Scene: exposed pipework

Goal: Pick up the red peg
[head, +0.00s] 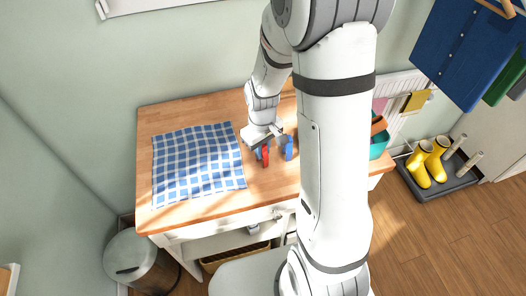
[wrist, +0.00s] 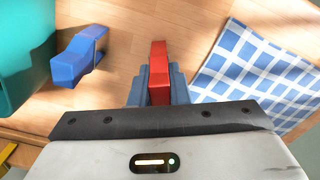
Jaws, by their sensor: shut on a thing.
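The red peg (wrist: 158,62) sits between the two blue-grey fingers of my gripper (wrist: 158,85) in the wrist view, and its far end sticks out past the fingertips. My gripper is shut on it. In the head view the red peg (head: 265,157) shows at the fingertips of my gripper (head: 263,150), over the wooden table just right of the checked cloth. I cannot tell whether the peg touches the table top.
A blue peg-like block (wrist: 78,56) stands close by on the table (head: 215,210); it also shows in the head view (head: 289,150). A teal container (head: 379,145) is at the table's right end, partly hidden by my arm. A blue checked cloth (head: 195,165) lies on the left.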

